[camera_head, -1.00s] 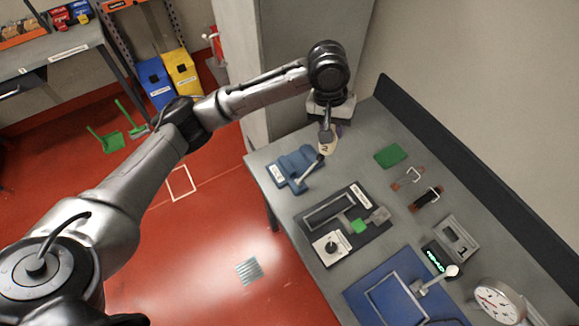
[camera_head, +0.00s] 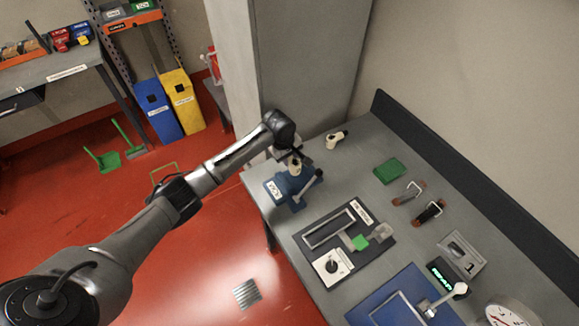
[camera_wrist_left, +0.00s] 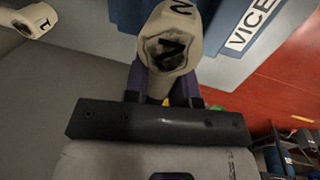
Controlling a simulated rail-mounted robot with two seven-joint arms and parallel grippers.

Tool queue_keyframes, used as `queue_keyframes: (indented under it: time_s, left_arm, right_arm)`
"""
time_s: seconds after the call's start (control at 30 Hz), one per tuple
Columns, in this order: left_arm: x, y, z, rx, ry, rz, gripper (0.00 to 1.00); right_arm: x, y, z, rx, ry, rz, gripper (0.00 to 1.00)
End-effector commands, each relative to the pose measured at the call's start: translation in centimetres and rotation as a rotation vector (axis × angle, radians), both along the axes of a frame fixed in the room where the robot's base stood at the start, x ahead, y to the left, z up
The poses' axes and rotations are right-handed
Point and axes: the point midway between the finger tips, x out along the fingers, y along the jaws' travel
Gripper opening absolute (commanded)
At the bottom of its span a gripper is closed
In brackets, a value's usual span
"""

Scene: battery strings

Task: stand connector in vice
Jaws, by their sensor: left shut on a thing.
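The blue vice (camera_head: 272,190) stands at the bench's near left corner, with a grey lever on its right. My left gripper (camera_head: 287,157) is shut on a beige connector (camera_head: 295,167) marked 2, held at the vice. In the left wrist view the fingers grip the connector (camera_wrist_left: 168,50) with its dark open end towards the camera; the vice (camera_wrist_left: 222,42) with its VICE label is just beyond. I cannot tell whether the connector is between the jaws or above them. Another beige connector (camera_head: 336,139), marked 1, lies on the bench behind. My right gripper is not in view.
On the grey bench (camera_head: 352,175) are a green block (camera_head: 389,171), a dark fixture plate (camera_head: 318,254), two handled tools, a blue mat (camera_head: 368,308) and a dial gauge (camera_head: 505,313). A tall grey pillar (camera_head: 312,60) stands behind the vice.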

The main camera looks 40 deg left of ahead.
Motion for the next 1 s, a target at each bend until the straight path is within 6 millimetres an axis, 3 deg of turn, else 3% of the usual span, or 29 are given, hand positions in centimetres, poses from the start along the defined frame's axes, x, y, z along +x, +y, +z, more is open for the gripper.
queue_keyframes:
  time_s: [0.27, 0.5, 0.93, 0.97, 1.0]
  left_arm:
    - [0.0, -0.1, -1.6, 0.0, 0.001, -0.001, 0.0]
    - [0.0, -0.1, -4.3, -0.001, 0.0, -0.001, 0.0]
    - [0.0, -0.1, -4.7, -0.001, -0.002, -0.002, 0.0]
    - [0.0, 0.0, -4.7, 0.0, -0.002, -0.002, 0.27]
    - [0.0, 0.0, -4.7, 0.0, -0.002, -0.002, 0.31]
  right_arm:
    - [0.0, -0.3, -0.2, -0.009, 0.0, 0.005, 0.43]
    - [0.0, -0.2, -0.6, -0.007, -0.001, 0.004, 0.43]
    - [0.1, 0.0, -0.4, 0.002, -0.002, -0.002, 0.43]
    - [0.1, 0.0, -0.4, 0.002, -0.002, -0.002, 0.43]
    - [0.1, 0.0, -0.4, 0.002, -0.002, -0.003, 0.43]
